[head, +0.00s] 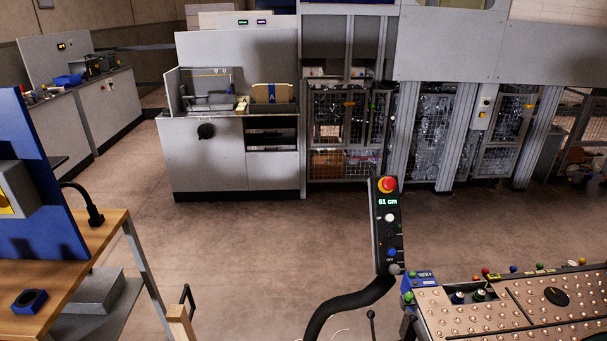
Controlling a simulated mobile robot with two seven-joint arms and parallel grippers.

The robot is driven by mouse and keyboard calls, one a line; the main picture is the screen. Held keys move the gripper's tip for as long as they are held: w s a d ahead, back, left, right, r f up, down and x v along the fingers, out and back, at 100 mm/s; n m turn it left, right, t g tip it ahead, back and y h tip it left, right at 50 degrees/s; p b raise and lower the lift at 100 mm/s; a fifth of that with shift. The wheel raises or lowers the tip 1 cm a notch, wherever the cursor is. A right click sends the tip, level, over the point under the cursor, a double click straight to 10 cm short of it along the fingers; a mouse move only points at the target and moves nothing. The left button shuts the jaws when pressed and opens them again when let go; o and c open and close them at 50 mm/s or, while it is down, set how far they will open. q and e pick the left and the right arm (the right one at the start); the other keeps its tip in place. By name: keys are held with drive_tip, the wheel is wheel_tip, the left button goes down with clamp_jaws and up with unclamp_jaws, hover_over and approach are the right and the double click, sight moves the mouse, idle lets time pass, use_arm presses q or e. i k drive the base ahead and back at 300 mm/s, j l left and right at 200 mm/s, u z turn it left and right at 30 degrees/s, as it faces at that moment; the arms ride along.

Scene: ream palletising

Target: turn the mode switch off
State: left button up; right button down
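A dark control pendant (386,225) stands on a curved black arm right of the picture's middle. It has a red emergency button (387,184) on a yellow collar, a display reading "61 cm", a white button (390,217) and a blue button (392,252). Near its lower end is the word "OFF", with a small grey knob (394,269) below it. This may be the mode switch; I see no label naming it, and its setting is too small to tell. Neither of my grippers is in view.
A wooden bench (105,235) with a blue panel is at the left. Grey machines (205,160) and mesh guards line the back. Open floor lies between.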

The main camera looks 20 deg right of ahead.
sight(393, 269)
drive_tip(key=z, duration=1.3)
